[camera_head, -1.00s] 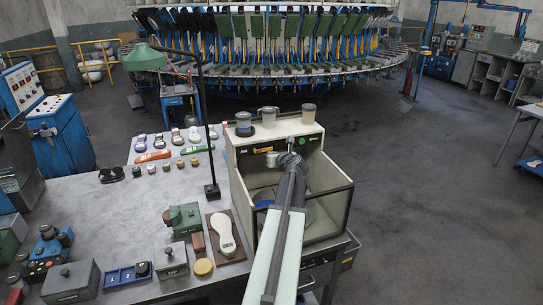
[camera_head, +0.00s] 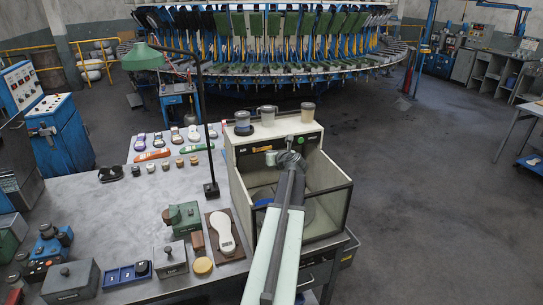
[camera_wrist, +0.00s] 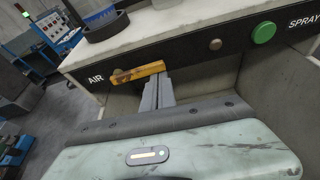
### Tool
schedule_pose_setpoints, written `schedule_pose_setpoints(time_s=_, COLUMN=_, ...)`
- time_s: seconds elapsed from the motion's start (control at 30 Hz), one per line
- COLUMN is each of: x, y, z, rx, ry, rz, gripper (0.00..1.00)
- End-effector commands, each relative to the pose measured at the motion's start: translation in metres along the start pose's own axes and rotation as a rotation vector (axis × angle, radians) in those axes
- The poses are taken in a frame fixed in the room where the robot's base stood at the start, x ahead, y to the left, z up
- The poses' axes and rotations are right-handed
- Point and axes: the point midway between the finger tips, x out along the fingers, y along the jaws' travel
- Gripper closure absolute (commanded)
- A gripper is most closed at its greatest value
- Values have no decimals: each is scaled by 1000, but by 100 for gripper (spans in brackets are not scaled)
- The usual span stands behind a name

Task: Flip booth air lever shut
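The yellow air lever (camera_wrist: 138,72) is on the dark front strip of the spray booth (camera_wrist: 205,52), beside the word AIR. It lies nearly level, its right end slightly higher in the wrist view. In the head view the lever (camera_head: 262,149) is a small yellow bar on the booth front (camera_head: 240,158). My gripper (camera_wrist: 160,82) has its two grey fingers close together, with only a thin line between them. Their tips are just below the lever's right end; I cannot tell whether they touch it. My gripper (camera_head: 291,157) also shows in front of the booth.
A green button (camera_wrist: 264,32) labelled SPRAY and a small brown knob (camera_wrist: 216,44) are right of the lever. Several cups stand on the booth top, one a clear jar (camera_head: 307,112). A lamp post (camera_head: 211,190) stands left of the booth.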

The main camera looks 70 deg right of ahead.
Motion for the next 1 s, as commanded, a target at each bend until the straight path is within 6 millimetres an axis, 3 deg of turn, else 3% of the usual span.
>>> schedule_pose_setpoints(time_s=0.2, x=20, y=-5, z=-44, rx=-8, ry=14, rz=7, gripper=100)
schedule_pose_setpoints(time_s=0.23, x=1, y=-3, z=-32, rx=-7, ry=13, rz=4, gripper=100)
schedule_pose_setpoints(time_s=0.3, x=-21, y=-2, z=-30, rx=-8, ry=13, rz=2, gripper=100)
schedule_pose_setpoints(time_s=0.53, x=-76, y=0, z=-32, rx=-9, ry=14, rz=1, gripper=100)
schedule_pose_setpoints(time_s=0.7, x=-88, y=2, z=-34, rx=-10, ry=16, rz=6, gripper=100)
schedule_pose_setpoints(time_s=1.0, x=-84, y=7, z=-36, rx=-14, ry=16, rz=15, gripper=100)
